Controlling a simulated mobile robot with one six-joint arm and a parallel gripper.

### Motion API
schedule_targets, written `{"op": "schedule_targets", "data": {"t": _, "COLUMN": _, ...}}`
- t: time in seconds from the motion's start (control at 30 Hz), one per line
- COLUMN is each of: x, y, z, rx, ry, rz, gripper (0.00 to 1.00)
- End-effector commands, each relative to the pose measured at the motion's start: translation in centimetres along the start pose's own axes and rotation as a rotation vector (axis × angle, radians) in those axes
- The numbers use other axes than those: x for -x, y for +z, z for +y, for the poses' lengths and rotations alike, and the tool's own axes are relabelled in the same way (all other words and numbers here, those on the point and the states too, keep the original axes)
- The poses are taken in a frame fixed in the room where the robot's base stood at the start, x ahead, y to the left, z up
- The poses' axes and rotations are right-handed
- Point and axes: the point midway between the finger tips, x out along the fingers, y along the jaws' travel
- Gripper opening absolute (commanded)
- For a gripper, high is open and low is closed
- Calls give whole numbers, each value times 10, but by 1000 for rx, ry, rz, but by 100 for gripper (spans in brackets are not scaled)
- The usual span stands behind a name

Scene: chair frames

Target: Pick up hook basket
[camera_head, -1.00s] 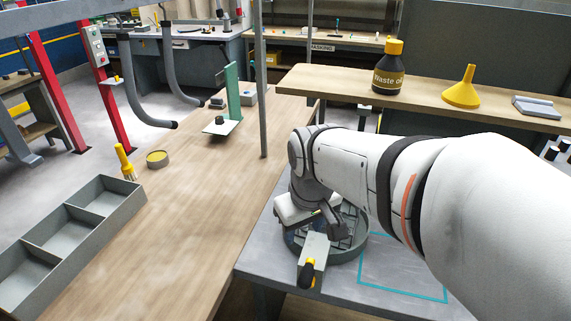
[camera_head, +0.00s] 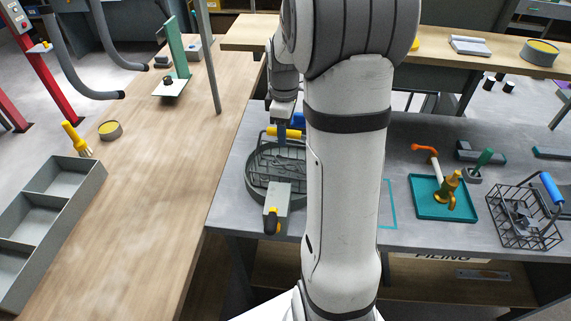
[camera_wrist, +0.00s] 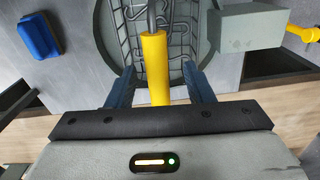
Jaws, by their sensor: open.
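The hook basket appears to be the wire basket with a yellow handle (camera_head: 270,133), sitting in a round grey tub (camera_head: 250,188) on the grey bench in the head view. In the wrist view its yellow handle (camera_wrist: 155,62) runs up the picture, with bent wires beyond it. My gripper (camera_wrist: 160,82) is open, with one blue finger on each side of the handle and a gap visible on both sides. In the head view my gripper (camera_head: 294,122) is over the far side of the tub, partly hidden by my arm.
A grey block with a yellow-and-black knob (camera_head: 274,207) is at the tub's near edge. Another wire basket with a blue handle (camera_head: 520,218) stands at the far right. A teal tray (camera_head: 430,203) lies between. A blue object (camera_wrist: 39,36) lies left in the wrist view.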

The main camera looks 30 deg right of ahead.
Motion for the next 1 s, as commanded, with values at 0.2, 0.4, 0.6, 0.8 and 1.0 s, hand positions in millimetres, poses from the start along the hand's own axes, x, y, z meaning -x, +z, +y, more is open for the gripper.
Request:
{"op": "schedule_targets", "data": {"t": 0.2, "x": -30, "y": -1, "z": 1, "rx": -1, "ry": -3, "rz": -1, "gripper": 47}}
{"op": "schedule_targets", "data": {"t": 0.4, "x": -36, "y": -1, "z": 1, "rx": -2, "ry": -1, "rz": 0, "gripper": 47}}
{"op": "schedule_targets", "data": {"t": 0.6, "x": -36, "y": 0, "z": 1, "rx": -2, "ry": -1, "rz": 0, "gripper": 40}}
{"op": "schedule_targets", "data": {"t": 0.8, "x": -36, "y": 0, "z": 2, "rx": -3, "ry": -1, "rz": 0, "gripper": 24}}
{"op": "schedule_targets", "data": {"t": 1.0, "x": -36, "y": 0, "z": 2, "rx": -3, "ry": -1, "rz": 0, "gripper": 7}}
